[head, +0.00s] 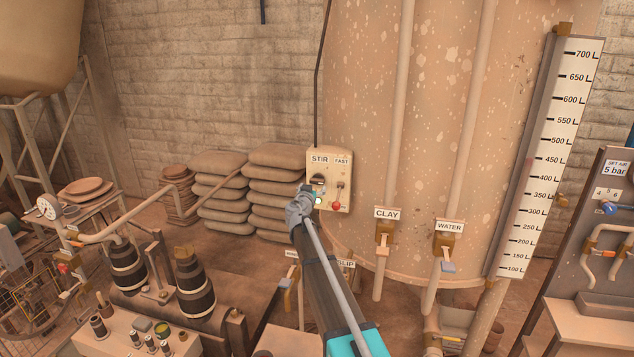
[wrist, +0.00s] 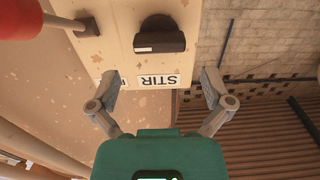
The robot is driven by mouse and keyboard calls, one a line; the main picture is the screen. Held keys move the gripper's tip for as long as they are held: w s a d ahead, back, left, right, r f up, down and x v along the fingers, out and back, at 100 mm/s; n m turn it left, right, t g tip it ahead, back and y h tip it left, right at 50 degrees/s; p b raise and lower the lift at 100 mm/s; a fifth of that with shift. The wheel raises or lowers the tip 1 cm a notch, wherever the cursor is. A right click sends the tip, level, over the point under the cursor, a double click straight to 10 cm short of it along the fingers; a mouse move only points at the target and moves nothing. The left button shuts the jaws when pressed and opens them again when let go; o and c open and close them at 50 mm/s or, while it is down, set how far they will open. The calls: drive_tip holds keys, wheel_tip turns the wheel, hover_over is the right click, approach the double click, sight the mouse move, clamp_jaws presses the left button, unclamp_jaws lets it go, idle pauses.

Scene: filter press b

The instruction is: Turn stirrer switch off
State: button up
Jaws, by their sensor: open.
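The cream switch box (head: 344,171) hangs in front of the large tank, with STIR and FAST labels at its top. In the wrist view, which is upside down, the switch (wrist: 160,38) is a dark knob with a white mark on the side facing the STIR label (wrist: 158,81). My gripper (wrist: 161,82) is open and empty, its fingers spread either side of the label, apart from the knob. It also shows at the box's lower left (head: 303,201).
A red-knobbed lever (head: 338,191) sits beside the switch on the same box and looms close in the wrist view (wrist: 22,16). Stacked sacks (head: 272,190) stand left of the box. CLAY (head: 384,233) and WATER (head: 448,240) valves are at lower right.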

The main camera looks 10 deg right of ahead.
sight(316, 182)
drive_tip(key=shift+x, duration=2.85)
drive_tip(key=c, duration=1)
drive_tip(key=shift+o, duration=0.2)
